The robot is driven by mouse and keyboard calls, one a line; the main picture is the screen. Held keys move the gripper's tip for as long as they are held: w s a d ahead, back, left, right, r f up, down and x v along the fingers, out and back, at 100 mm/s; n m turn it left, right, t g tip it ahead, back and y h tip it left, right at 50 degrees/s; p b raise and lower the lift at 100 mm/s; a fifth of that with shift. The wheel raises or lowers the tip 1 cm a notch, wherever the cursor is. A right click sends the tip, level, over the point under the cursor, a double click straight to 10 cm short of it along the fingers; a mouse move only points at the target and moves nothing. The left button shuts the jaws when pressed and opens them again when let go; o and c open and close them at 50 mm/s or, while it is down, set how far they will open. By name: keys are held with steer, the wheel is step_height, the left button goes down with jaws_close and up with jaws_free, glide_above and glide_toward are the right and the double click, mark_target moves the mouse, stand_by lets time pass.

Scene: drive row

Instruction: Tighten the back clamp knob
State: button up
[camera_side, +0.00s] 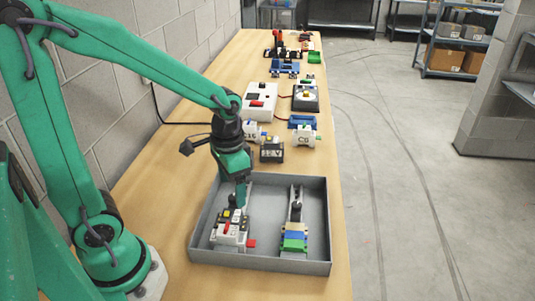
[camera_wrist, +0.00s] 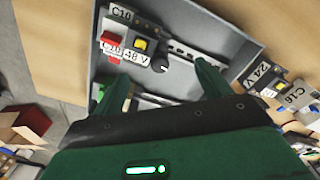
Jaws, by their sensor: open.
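A grey tray (camera_side: 325,220) holds two metal rails. The left rail carries white modules (camera_side: 230,232) with red and yellow parts; the wrist view shows them with C10 and 48 V labels (camera_wrist: 137,56). A black knob (camera_wrist: 160,64) sits at the end of these modules. The right rail carries blue and green blocks (camera_side: 294,241) and another dark knob (camera_side: 296,206). My gripper (camera_side: 240,200) points down over the left rail, close to its modules. In the wrist view its fingers (camera_wrist: 164,74) are apart with nothing held. Contact with the knob cannot be told; the lower rail is partly hidden.
A white box with a red part (camera_side: 260,102) and other devices stand farther back. The tray walls rise around the rails. The bench's right edge is close to the tray.

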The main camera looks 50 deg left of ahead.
mark_target(233, 200)
steer(key=shift+n, duration=0.3)
steer(key=shift+f, duration=0.15)
steer(key=shift+f, duration=1.05)
steer(key=c, duration=1.5)
steer(key=shift+o, duration=0.2)
steer(key=shift+o, duration=0.5)
steer(key=shift+s+d, duration=0.15)
steer(key=shift+d, duration=0.05)
